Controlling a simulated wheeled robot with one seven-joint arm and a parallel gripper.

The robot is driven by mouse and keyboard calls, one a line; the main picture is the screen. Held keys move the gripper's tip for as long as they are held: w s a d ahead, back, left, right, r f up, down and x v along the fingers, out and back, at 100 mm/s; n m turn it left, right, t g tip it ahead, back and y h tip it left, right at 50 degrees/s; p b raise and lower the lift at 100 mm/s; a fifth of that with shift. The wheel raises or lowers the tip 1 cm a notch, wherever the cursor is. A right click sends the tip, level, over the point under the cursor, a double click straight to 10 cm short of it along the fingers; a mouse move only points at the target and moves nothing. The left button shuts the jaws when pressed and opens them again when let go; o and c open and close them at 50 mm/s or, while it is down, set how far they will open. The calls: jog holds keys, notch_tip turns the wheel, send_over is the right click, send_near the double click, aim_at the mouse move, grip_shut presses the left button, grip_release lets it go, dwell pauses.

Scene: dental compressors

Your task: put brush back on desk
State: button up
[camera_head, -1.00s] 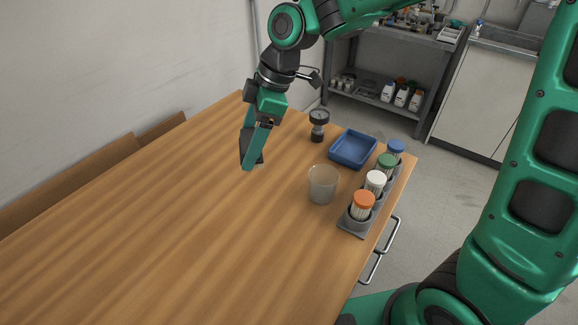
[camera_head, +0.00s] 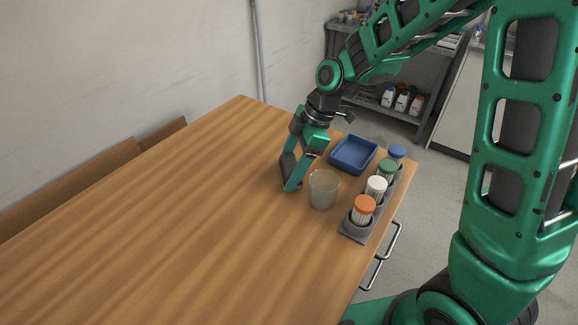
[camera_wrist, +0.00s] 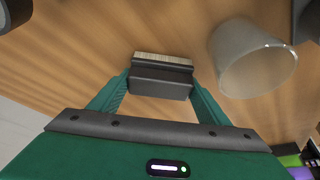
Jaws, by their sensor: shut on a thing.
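The brush (camera_wrist: 160,82), a dark block with a strip of pale bristles, is between the fingertips of my gripper (camera_wrist: 160,88) in the wrist view. The gripper is shut on it. In the head view my gripper (camera_head: 291,178) is low over the wooden desk (camera_head: 190,210), just left of a translucent cup. The brush is hard to tell from the dark fingers there. I cannot tell whether the brush touches the desk.
The translucent cup (camera_head: 323,190) stands close to my gripper and also shows in the wrist view (camera_wrist: 255,65). A blue tray (camera_head: 353,155) and a grey rack (camera_head: 352,231) of jars with coloured lids line the right edge. The desk's left and front are clear.

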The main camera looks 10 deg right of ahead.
jog(key=shift+f, duration=0.2)
jog(key=o, duration=1.1)
jog(key=v, duration=1.2)
jog(key=s+d+m, duration=0.2)
jog(key=d+m, duration=0.1)
jog(key=d, duration=0.2)
jog(key=s+d+m+h, duration=0.1)
jog(key=s+d+m, duration=0.2)
jog(key=d+m, duration=0.1)
jog(key=s+d+m+t+h, duration=0.1)
jog(key=s+d+m, duration=0.2)
jog(key=d, duration=0.3)
jog(key=shift+s+d+m, duration=0.25)
jog(key=shift+d+m, duration=0.05)
jog(key=shift+m, duration=0.3)
jog(key=s+d+f+m+h, duration=0.1)
jog(key=s+d+m, duration=0.4)
jog(key=s, duration=0.3)
jog(key=s+d+f+m+g+h, duration=0.1)
jog(key=s+d+m, duration=0.4)
jog(key=s+m, duration=0.3)
jog(key=shift+s+d+f, duration=0.15)
jog(key=shift+s+d, duration=0.15)
